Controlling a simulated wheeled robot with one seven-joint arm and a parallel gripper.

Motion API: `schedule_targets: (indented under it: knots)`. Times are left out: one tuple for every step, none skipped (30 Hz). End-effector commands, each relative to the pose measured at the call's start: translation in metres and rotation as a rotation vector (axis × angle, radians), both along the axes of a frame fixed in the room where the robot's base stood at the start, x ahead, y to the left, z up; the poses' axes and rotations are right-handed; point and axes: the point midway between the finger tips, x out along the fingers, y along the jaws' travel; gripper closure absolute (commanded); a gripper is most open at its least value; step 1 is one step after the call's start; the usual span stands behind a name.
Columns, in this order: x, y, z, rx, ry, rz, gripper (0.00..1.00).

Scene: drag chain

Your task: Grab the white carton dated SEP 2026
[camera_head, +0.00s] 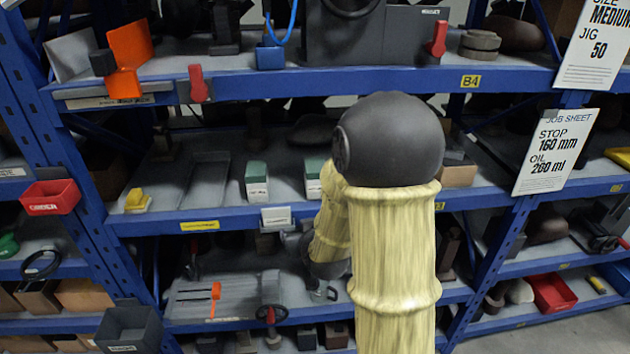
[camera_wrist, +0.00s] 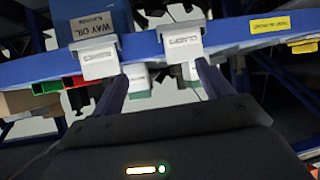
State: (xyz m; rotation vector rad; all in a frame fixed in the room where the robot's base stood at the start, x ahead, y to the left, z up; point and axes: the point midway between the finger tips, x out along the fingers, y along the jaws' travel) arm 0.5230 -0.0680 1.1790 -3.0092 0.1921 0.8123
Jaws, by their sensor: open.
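Two white cartons with green tops stand on the middle shelf in the head view: a left one (camera_head: 257,188) and a right one (camera_head: 313,188), partly hidden behind my arm. Their printed dates are too small to read, so I cannot tell which is dated SEP 2026. In the wrist view, a green-and-white carton (camera_wrist: 138,80) shows beyond the shelf edge, and another pale one (camera_wrist: 190,73) shows near my right finger. My gripper (camera_wrist: 161,70) is open, with nothing held between its two dark fingers. In the head view my arm mostly hides it.
The blue shelf beam (camera_wrist: 225,38) crosses in front of my fingers, with two white label holders, left (camera_wrist: 99,64) and right (camera_wrist: 181,41), hanging from it. One label holder (camera_head: 276,217) shows in the head view. A yellow item (camera_head: 137,200) stands left on that shelf.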

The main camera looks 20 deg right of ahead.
Motion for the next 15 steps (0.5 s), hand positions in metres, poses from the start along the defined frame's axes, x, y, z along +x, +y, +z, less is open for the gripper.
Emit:
schedule_targets:
  knots:
    - [0.007,-0.010,-0.001,-0.006,-0.057,-0.019,0.22]
    - [0.012,-0.014,0.001,-0.011,-0.096,-0.028,0.22]
    - [0.017,-0.021,0.004,-0.019,-0.148,-0.042,0.22]
    - [0.020,-0.026,0.007,-0.025,-0.187,-0.053,0.22]
    - [0.023,-0.031,0.009,-0.032,-0.227,-0.064,0.22]
    - [0.026,-0.038,0.012,-0.041,-0.277,-0.078,0.22]
    - [0.028,-0.042,0.015,-0.048,-0.315,-0.089,0.22]
    - [0.029,-0.047,0.018,-0.056,-0.348,-0.100,0.22]
    - [0.031,-0.053,0.021,-0.065,-0.391,-0.114,0.22]
    - [0.031,-0.057,0.023,-0.070,-0.419,-0.122,0.22]
    - [0.031,-0.060,0.025,-0.076,-0.444,-0.131,0.22]
    - [0.031,-0.063,0.028,-0.081,-0.472,-0.139,0.22]
    - [0.031,-0.065,0.030,-0.085,-0.488,-0.144,0.22]
    - [0.031,-0.066,0.031,-0.088,-0.500,-0.148,0.22]
    - [0.031,-0.068,0.032,-0.091,-0.512,-0.152,0.22]
